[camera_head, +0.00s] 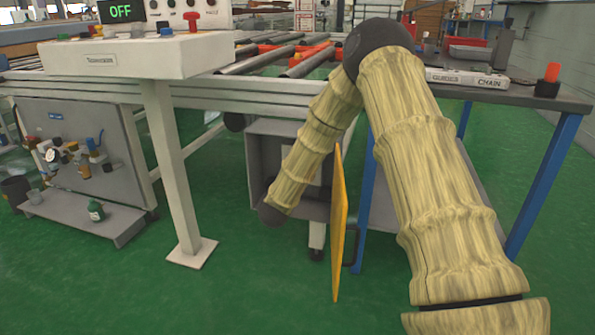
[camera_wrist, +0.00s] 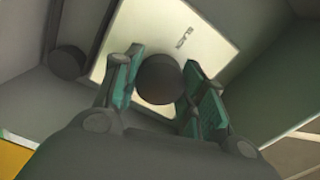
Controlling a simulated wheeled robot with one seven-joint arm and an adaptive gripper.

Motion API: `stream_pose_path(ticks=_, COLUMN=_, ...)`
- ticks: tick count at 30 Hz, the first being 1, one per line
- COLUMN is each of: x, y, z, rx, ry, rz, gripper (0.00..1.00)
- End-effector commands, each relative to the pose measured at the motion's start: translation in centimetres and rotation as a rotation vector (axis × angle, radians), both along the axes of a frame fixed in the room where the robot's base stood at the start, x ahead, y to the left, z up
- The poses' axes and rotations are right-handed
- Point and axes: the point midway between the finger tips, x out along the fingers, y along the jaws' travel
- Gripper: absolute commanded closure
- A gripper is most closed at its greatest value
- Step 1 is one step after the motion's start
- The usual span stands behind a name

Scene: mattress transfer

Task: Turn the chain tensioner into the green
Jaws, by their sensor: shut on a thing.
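In the wrist view my gripper (camera_wrist: 158,85) is shut on a dark round knob (camera_wrist: 160,78), with teal-padded fingers on both sides of it. The knob appears to be the chain tensioner. It stands in front of a pale plate (camera_wrist: 215,48) with a small dark mark near its top. No green zone can be made out on the plate, and the knob's angle cannot be told. In the head view my arm reaches down to the open grey cabinet (camera_head: 262,150) under the conveyor; my gripper and the knob are hidden there.
A yellow door (camera_head: 340,225) stands open edge-on, close to the right of my forearm. Blue table legs (camera_head: 545,180) stand at right. A white control stand (camera_head: 170,160) with an OFF display (camera_head: 121,10) stands at left. Green floor is clear in front.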

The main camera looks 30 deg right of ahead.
Motion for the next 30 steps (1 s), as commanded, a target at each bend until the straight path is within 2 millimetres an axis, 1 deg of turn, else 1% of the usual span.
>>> stream_pose_path(ticks=10, x=-0.1, y=-0.05, z=-0.15, rx=0.084, ry=-0.094, rz=-0.002, gripper=0.83)
stream_pose_path(ticks=25, x=-0.12, y=-0.05, z=-0.2, rx=0.095, ry=-0.108, rz=-0.002, gripper=0.83)
stream_pose_path(ticks=26, x=-0.12, y=-0.05, z=-0.2, rx=0.095, ry=-0.108, rz=-0.002, gripper=0.57)
stream_pose_path(ticks=27, x=-0.11, y=-0.06, z=-0.2, rx=0.095, ry=-0.108, rz=-0.002, gripper=0.5)
stream_pose_path(ticks=29, x=-0.11, y=-0.05, z=-0.18, rx=0.095, ry=-0.108, rz=-0.002, gripper=0.39)
stream_pose_path(ticks=30, x=-0.09, y=-0.05, z=-0.17, rx=0.095, ry=-0.108, rz=-0.002, gripper=0.36)
